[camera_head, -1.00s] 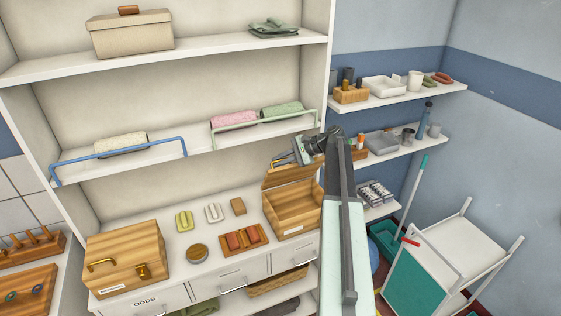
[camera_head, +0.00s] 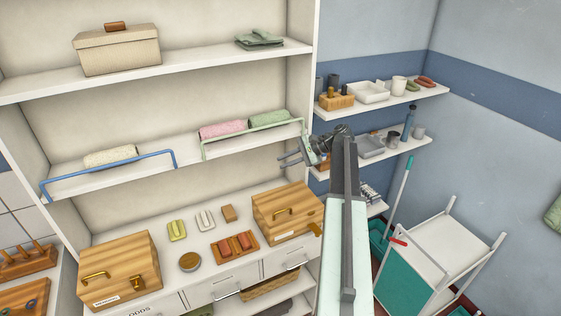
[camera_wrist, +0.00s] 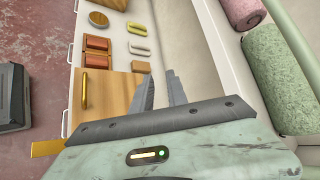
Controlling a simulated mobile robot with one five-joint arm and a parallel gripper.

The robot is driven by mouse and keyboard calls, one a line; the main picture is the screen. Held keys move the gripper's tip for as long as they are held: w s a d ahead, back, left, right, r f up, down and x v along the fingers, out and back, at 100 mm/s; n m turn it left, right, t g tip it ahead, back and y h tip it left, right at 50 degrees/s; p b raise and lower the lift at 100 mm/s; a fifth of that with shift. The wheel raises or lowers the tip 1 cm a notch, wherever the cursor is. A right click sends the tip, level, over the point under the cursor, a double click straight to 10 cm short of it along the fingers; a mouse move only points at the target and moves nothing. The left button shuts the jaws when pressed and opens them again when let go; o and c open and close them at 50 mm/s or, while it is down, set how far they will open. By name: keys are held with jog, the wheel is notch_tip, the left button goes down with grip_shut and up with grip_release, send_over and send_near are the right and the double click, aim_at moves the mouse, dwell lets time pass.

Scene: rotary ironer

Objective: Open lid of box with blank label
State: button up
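The right wooden box (camera_head: 287,203) stands on the counter with its lid down. A brass handle (camera_head: 283,211) shows on it, and a brass latch piece (camera_head: 316,229) sticks out at its right front. In the wrist view the box (camera_wrist: 117,88) lies left of the fingers, partly hidden by my gripper. A left wooden box (camera_head: 118,262), also closed, has a white label (camera_head: 106,298), too small to read.
Between the boxes are a tray with red blocks (camera_head: 235,246), a round tin (camera_head: 190,262) and small bars. A shelf with rolled towels (camera_head: 222,130) and a green rail is close above my gripper. A white cart (camera_head: 445,245) stands at right.

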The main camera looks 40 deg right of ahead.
jog(key=w+a+f+n+g+y+b, duration=0.1)
jog(key=w+a+f+b, duration=0.15)
jog(key=a, duration=0.45)
jog(key=w+a+f+n+g+b, duration=0.1)
jog(key=w+a, duration=0.2)
jog(key=a, duration=0.4)
jog(key=s+a+f+n+g+b, duration=0.2)
jog(key=a+f, duration=0.2)
jog(key=a, duration=0.6)
jog(key=s+a+f+n+g+b, duration=0.15)
jog(key=a+f, duration=0.25)
jog(key=a, duration=0.6)
jog(key=s+a+f+n+g+h+b, duration=0.2)
jog(key=s+a+f+n+h+b, duration=0.15)
jog(key=s+a+f, duration=0.5)
jog(key=s+a+f+n+h+b, duration=0.1)
jog(key=s+a+f+n+h, duration=0.1)
jog(key=s+n+h, duration=0.3)
jog(key=s+d+n+h, duration=0.1)
jog(key=s+d+n, duration=0.1)
jog(key=d, duration=0.4)
jog(key=shift+s+f, duration=0.3)
jog(key=shift+s, duration=0.3)
jog(key=shift+w, duration=0.1)
grip_shut()
